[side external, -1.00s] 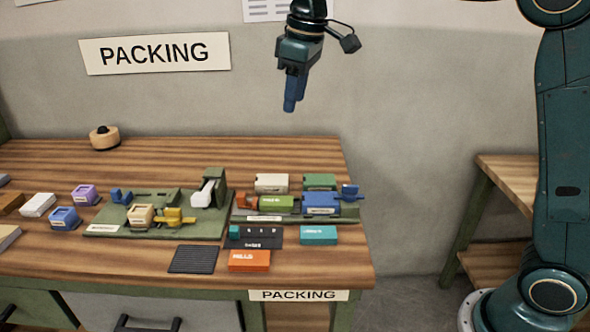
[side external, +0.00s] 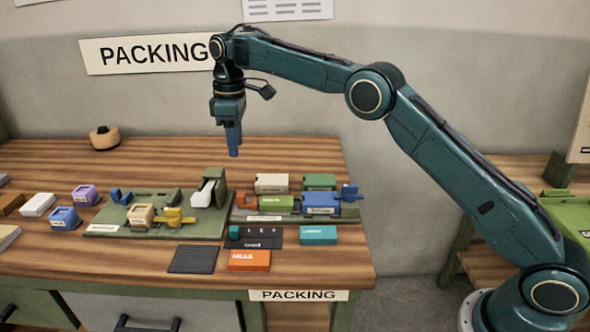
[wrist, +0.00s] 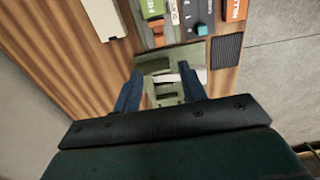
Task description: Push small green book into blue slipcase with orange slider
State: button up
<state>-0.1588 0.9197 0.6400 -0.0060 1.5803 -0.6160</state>
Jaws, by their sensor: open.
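The small green book (side external: 276,203) lies on a green fixture at the right of the bench. The orange slider (side external: 247,201) is at its left end, and the blue slipcase (side external: 320,205) stands at its right end. I cannot tell whether the book touches either. My gripper (side external: 234,154) hangs above the bench, behind and above the slider, apart from everything. In the wrist view its two blue fingers (wrist: 161,75) are spread with nothing held. The green book (wrist: 152,8) and orange slider (wrist: 157,31) show beyond them, while the slipcase is out of that view.
A green fixture (side external: 105,228) with a white lever (side external: 203,194) and yellow clamp (side external: 174,217) stands left of the book. Cream (side external: 271,184) and green (side external: 319,182) blocks are behind it. An orange box (side external: 249,261) and teal box (side external: 318,235) lie in front.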

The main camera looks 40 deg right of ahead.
aim_at(241, 194)
jog(key=shift+f, duration=0.2)
notch_tip(241, 194, down, 14)
jog(key=shift+r, duration=0.15)
dwell(0.8)
grip_shut()
